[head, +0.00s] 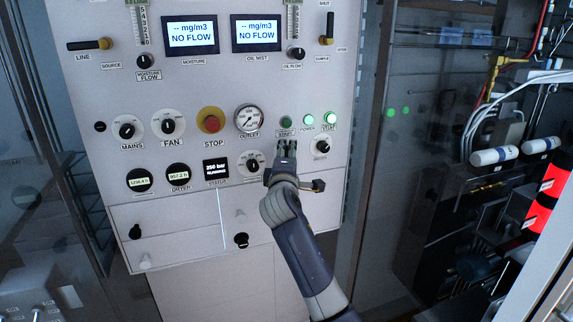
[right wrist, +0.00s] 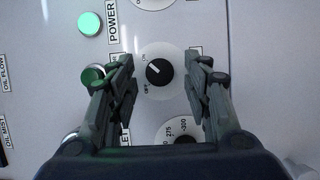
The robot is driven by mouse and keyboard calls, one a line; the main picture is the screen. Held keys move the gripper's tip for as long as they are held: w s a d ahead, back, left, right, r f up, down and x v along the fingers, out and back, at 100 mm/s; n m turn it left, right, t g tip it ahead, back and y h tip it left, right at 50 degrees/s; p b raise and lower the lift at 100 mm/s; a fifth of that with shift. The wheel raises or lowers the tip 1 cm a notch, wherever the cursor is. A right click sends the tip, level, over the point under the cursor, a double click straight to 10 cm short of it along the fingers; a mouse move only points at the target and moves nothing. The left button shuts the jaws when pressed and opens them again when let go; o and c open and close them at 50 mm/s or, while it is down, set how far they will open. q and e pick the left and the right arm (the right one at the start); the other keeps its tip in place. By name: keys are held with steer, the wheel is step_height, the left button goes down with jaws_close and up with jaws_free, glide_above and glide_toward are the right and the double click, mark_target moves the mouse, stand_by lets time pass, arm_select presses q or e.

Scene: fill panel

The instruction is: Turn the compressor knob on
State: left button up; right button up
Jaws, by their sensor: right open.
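A round black knob (right wrist: 159,72) on a white disc with OFF and ON marks sits between my fingers in the right wrist view. Its white pointer line slants toward the upper left; I cannot tell exactly which mark it meets. A label beside it is too small to read. In the head view my right gripper hides this knob, below the green START button (head: 286,122). My right gripper (head: 285,150) is open, pointing at the panel. In the right wrist view its fingers (right wrist: 161,85) stand on either side of the knob, apart from it and empty. My left gripper is not in view.
The white panel (head: 180,245) also carries the red STOP button (head: 211,120), the MAINS knob (head: 127,130), the FAN knob (head: 168,126) and a lit POWER light (head: 307,119). A dial knob (head: 253,164) and another knob (head: 321,146) flank my gripper closely.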

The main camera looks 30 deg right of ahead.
steer(key=v, duration=1.1)
steer(key=shift+s+a, duration=0.15)
steer(key=shift+s, duration=0.1)
steer(key=w+a+f+n+g+y+b, duration=0.1)
steer(key=w+a+f+y, duration=0.15)
steer(key=f, duration=1.25)
steer(key=w+a+f+g+y+b, duration=0.2)
steer(key=a+f+y, duration=0.1)
steer(key=f, duration=1.2)
steer(key=s+a+f+m+g+y+b, duration=0.15)
steer(key=s+f, duration=0.35)
steer(key=f, duration=0.6)
steer(key=s+a+f+g+y, duration=0.15)
steer(key=s+f, duration=0.45)
steer(key=f, duration=0.6)
steer(key=s+a+f+m+g+y+b, duration=0.15)
steer(key=s+f, duration=0.35)
steer(key=f, duration=0.6)
steer(key=s+f+m+g+b, duration=0.1)
steer(key=s+f+m+g, duration=0.1)
steer(key=s+f, duration=0.5)
steer(key=s+a+f+m+g+b, duration=0.1)
steer(key=s+f, duration=0.7)
steer(key=s, duration=1.1)
steer(key=s+f+m+g+b, duration=0.1)
steer(key=s+f+m+g, duration=0.2)
steer(key=s+f, duration=0.4)
steer(key=s, duration=0.7)
steer(key=shift+a+f+y, duration=0.3)
